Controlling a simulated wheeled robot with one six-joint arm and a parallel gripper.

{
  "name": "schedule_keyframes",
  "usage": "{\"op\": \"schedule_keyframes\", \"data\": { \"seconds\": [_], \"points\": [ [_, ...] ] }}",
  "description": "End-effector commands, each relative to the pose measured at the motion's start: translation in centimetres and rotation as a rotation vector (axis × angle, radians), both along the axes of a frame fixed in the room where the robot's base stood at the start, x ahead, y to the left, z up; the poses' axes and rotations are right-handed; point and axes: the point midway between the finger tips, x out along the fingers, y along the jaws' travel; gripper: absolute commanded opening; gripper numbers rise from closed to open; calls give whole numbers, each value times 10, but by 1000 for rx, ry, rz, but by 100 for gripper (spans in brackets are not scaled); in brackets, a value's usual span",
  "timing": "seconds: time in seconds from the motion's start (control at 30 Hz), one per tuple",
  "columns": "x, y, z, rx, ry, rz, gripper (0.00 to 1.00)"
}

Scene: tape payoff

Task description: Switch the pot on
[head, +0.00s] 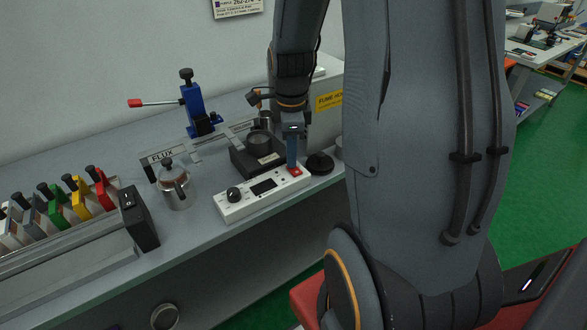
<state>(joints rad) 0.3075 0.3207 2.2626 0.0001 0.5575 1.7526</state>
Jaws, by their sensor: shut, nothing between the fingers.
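The pot (257,160) is a dark block with a round metal cup on top, standing on the grey bench. In front of it lies a white control box (246,205) with a black knob (234,194), a dark display (264,186) and a red switch (296,172) at its right end. My gripper (292,167) is shut and empty, pointing down. Its fingertips are right at the red switch and partly cover it. I cannot tell whether they touch or press it, or which way the switch is set. The display shows no readable text.
A steel flux container (174,187) stands left of the control box. A blue press (196,108) with a red-tipped lever is behind. A black round piece (320,163) sits right of the switch. My arm hides the bench's right end.

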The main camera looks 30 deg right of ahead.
Motion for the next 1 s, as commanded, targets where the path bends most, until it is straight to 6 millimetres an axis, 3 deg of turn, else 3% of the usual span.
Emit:
{"op": "schedule_keyframes", "data": {
  "seconds": [0.33, 1.0],
  "points": [
    [-1, 0, 2, 0, 1, 0, 0],
    [-1, 0, 51, 0, 1, 0, 0]
  ]
}}
